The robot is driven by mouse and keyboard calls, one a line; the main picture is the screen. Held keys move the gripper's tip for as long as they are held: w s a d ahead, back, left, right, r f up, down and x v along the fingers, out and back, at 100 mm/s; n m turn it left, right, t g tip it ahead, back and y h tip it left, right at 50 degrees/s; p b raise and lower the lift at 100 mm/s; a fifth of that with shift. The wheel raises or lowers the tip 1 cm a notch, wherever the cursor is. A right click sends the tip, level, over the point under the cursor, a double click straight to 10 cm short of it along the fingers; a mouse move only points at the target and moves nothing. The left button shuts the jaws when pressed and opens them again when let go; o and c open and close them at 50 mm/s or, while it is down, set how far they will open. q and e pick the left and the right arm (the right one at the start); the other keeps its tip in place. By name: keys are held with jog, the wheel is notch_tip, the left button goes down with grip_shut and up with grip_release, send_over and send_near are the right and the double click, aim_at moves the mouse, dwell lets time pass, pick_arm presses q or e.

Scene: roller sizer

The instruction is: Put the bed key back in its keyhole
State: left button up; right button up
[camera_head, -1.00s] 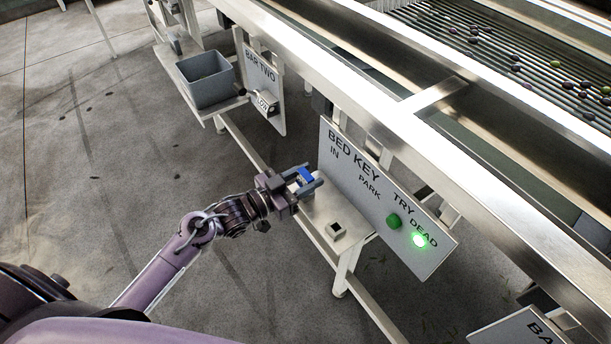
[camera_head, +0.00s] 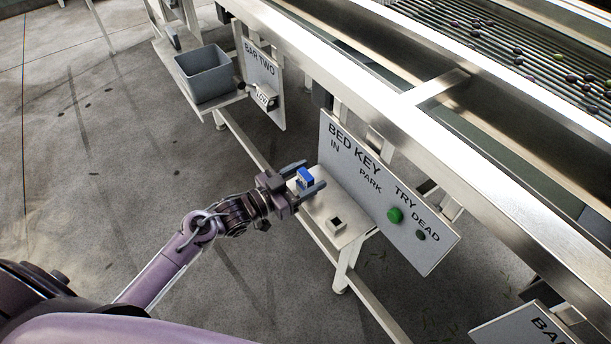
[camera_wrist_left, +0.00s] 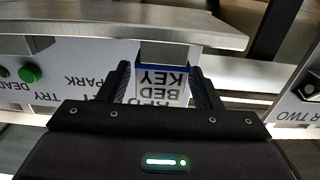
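The bed key (camera_head: 305,178) is a small blue block, standing at the left end of the shelf below the word IN. In the left wrist view its white BED KEY label (camera_wrist_left: 164,82) shows upside down, with a blue edge against a grey block (camera_wrist_left: 164,53) on the shelf side. How deep it sits is hidden. My left gripper (camera_head: 304,178) is open around the key, one finger on each side, with a narrow gap. A square holder with a dark, empty hole (camera_head: 336,223) stands on the shelf below PARK. My right gripper is not in view.
The BED KEY panel (camera_head: 385,200) rises behind the shelf, with a green button (camera_head: 394,215) under TRY and a dark lamp (camera_head: 421,235) under DEAD. The metal machine frame (camera_head: 440,130) runs above. A grey bin (camera_head: 205,78) stands by the BAR TWO panel (camera_head: 262,75).

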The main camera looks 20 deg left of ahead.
pick_arm(q)
jog(key=shift+o, duration=0.5)
jog(key=shift+s, duration=0.1)
jog(key=shift+s+a+f, duration=0.1)
jog(key=shift+s+a, duration=0.15)
jog(key=v, duration=0.7)
jog(key=s+a+f+n+g+y+p, duration=0.1)
jog(key=s+a+f+n+y, duration=0.15)
jog(key=f, duration=0.65)
jog(key=s+a+f+n+g+y+p, duration=0.1)
jog(key=s+a+f+g+y, duration=0.15)
jog(key=f, duration=0.65)
jog(key=s+a+f+n+g+y+p, duration=0.1)
jog(key=s+f+n+y, duration=0.15)
jog(key=f, duration=0.65)
jog(key=s+d+f+g+y, duration=0.1)
jog(key=s+f+g, duration=0.2)
jog(key=s, duration=0.6)
jog(key=s+d+f+g+y+p, duration=0.1)
jog(key=s+f+g, duration=0.1)
jog(key=s+f, duration=0.5)
jog(key=s+d+f+g+y, duration=0.1)
jog(key=s+f+g, duration=0.2)
jog(key=s, duration=0.9)
notch_tip(320, 180, down, 3)
jog(key=shift+f+m+g+p, duration=0.1)
jog(key=shift+m+g+p, duration=0.25)
jog(key=shift+m+p, duration=0.05)
jog(key=shift+s+y, duration=0.1)
jog(key=shift+y, duration=0.15)
